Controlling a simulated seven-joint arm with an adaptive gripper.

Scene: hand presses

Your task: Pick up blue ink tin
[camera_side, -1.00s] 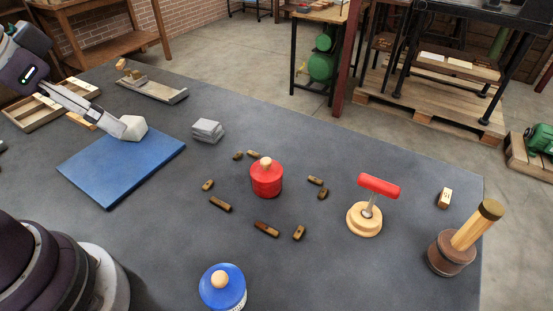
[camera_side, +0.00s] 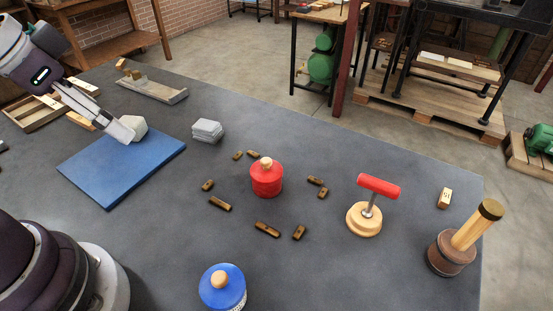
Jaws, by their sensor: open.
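The blue ink tin (camera_side: 232,297) stands upright at the bottom edge of the side view, with a round wooden knob on its lid; its lower part is cut off by the frame. My gripper (camera_side: 129,133) is at the upper left, low over the blue mat (camera_side: 112,181), well apart from the tin. It is open, beside a pale grey-white block (camera_side: 134,124) at the mat's far edge. I cannot tell whether a finger touches that block.
A red tin (camera_side: 267,184) stands mid-table, ringed by several small wooden blocks. A red-handled tool (camera_side: 364,219) and a wooden pestle-like tool (camera_side: 458,246) stand at the right. Grey stacked slabs (camera_side: 207,131) lie beyond the mat. Table between mat and blue tin is clear.

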